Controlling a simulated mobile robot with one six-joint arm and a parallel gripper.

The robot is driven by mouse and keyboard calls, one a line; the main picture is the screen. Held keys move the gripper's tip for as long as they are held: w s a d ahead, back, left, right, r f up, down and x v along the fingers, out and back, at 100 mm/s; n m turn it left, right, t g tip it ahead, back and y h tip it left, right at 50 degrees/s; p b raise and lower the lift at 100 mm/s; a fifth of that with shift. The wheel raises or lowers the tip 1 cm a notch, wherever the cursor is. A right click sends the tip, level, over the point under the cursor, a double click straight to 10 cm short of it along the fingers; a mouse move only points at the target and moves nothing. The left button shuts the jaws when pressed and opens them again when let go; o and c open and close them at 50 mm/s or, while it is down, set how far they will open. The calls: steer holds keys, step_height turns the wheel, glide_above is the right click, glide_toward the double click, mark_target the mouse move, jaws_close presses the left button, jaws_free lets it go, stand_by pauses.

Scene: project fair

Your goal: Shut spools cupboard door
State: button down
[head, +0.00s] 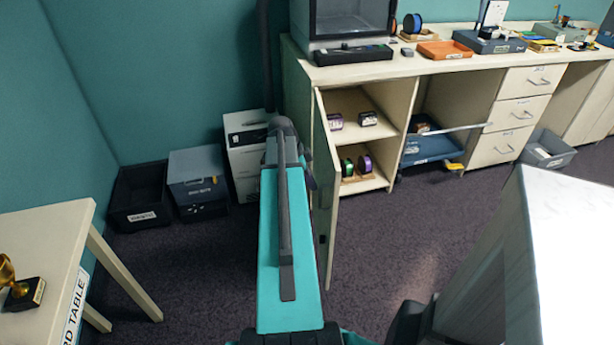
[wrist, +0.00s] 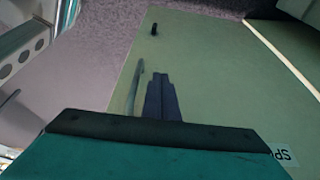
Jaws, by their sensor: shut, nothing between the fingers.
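The spools cupboard door (head: 326,210) stands open in the head view, swung out from the bench and seen nearly edge-on. Inside the cupboard, spools sit on two shelves, among them a green spool (head: 347,167) and a purple spool (head: 365,163). In the wrist view the door's flat outer face (wrist: 220,90) fills much of the picture, with a grey bar handle (wrist: 138,90) and a partly hidden label (wrist: 283,154) reading "SP". My gripper (wrist: 160,80) is shut and empty, in front of that face just beside the handle. Whether it touches the door I cannot tell. My arm hides it in the head view.
A black crate (head: 140,198), a blue-grey box (head: 197,180) and a white cabinet (head: 243,132) stand left of the door. A table with a trophy (head: 22,285) is at near left. A white-topped block (head: 570,240) is at near right. Carpet right of the door is clear.

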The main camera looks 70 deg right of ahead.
steer(key=s+d, duration=0.2)
steer(key=s, duration=0.1)
steer(key=shift+s+r, duration=0.15)
stand_by(0.5)
